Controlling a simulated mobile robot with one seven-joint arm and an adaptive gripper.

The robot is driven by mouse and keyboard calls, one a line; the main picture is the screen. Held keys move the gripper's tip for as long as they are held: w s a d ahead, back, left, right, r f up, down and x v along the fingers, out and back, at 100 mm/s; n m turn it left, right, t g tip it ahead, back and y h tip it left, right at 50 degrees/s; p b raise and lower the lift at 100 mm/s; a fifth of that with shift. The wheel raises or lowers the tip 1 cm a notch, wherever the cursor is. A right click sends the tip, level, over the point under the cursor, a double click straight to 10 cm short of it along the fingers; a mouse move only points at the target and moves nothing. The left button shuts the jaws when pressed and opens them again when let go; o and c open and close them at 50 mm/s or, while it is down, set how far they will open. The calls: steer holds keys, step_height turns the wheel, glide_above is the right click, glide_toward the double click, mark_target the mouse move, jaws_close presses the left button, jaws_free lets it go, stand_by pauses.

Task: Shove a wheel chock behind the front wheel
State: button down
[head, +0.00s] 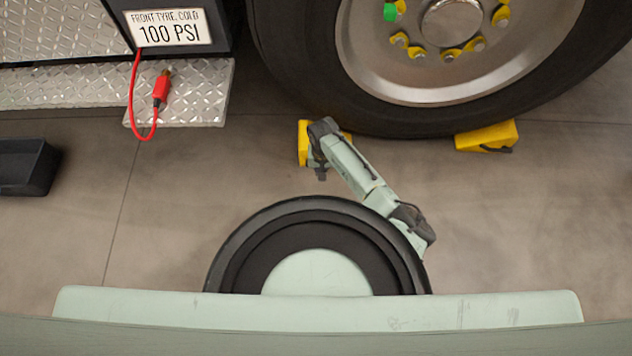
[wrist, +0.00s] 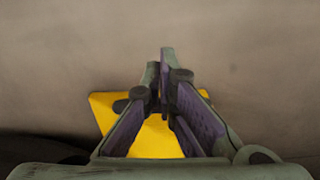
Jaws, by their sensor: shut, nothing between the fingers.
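The front wheel (head: 285,75) is a large black tyre with a silver rim at the upper right of the head view. A yellow wheel chock (head: 303,143) is on the floor at the tyre's lower left, partly hidden by my arm. It also shows in the wrist view (wrist: 160,140), beneath and behind my fingers. My gripper (wrist: 166,85) is shut with nothing between its fingers, over or beside this chock; contact cannot be told. A second yellow chock (head: 486,136) is at the tyre's lower right, close against it.
A diamond-plate step (head: 205,95) is at the upper left, with a red hose (head: 134,85) hanging over it. A sign (head: 168,30) reads "FRONT TYRE, COLD 100 PSI". A dark bin (head: 25,168) stands at the left edge. Floor between bin and chock is clear.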

steer(key=w+b, duration=0.5)
steer(key=w, duration=0.1)
steer(key=shift+w+d, duration=0.3)
steer(key=shift+d, duration=0.05)
stand_by(0.4)
steer(key=shift+s, duration=0.1)
steer(key=shift+s+a+p, duration=0.15)
steer(key=shift+s+p, duration=1.05)
steer(key=shift+s, duration=0.15)
step_height(320, 180, up, 10)
steer(key=p, duration=0.8)
steer(key=shift+p, duration=0.4)
